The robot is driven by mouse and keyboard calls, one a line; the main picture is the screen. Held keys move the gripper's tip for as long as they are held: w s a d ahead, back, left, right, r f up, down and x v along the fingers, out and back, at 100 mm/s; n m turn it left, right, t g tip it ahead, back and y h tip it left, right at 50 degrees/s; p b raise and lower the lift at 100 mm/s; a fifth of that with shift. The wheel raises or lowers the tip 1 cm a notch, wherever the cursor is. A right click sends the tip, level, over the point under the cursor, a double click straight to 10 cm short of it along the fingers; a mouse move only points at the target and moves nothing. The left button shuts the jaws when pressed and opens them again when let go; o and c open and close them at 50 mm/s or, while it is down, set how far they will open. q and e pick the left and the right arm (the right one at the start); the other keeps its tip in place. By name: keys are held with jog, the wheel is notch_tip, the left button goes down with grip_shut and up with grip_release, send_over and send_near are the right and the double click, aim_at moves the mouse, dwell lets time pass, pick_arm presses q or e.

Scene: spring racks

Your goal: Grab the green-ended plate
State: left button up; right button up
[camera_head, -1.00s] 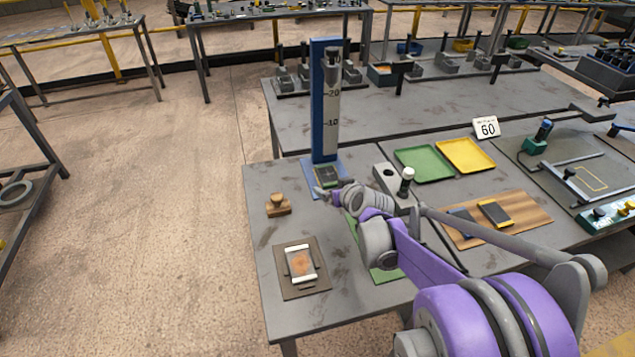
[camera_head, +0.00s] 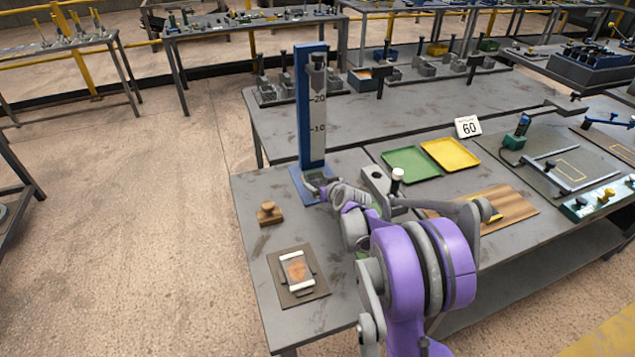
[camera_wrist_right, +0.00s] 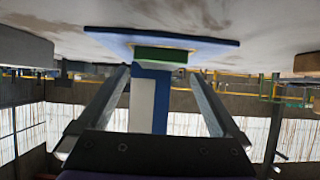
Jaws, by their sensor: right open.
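The green-ended plate shows its green end (camera_wrist_right: 160,54) in the right wrist view, on the blue base (camera_wrist_right: 105,37) of the upright scale stand (camera_head: 311,115). My right gripper (camera_head: 320,190) is at the stand's foot, low over the table, and covers much of the plate in the head view. In the right wrist view its two fingers (camera_wrist_right: 156,95) are spread apart, with the green end beyond them and between their lines. I see no grip on it. My left gripper is not in view.
The stand's tall blue column rises just behind my gripper. A wooden stamp (camera_head: 268,213) and a small clamped board (camera_head: 297,272) lie left and in front. Green (camera_head: 411,164) and yellow (camera_head: 451,154) trays are farther right.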

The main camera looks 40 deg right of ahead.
aim_at(318, 180)
jog(key=shift+x, duration=1.55)
jog(key=shift+s, duration=0.1)
jog(key=shift+c, duration=0.3)
jog(key=shift+d, duration=0.1)
grip_shut()
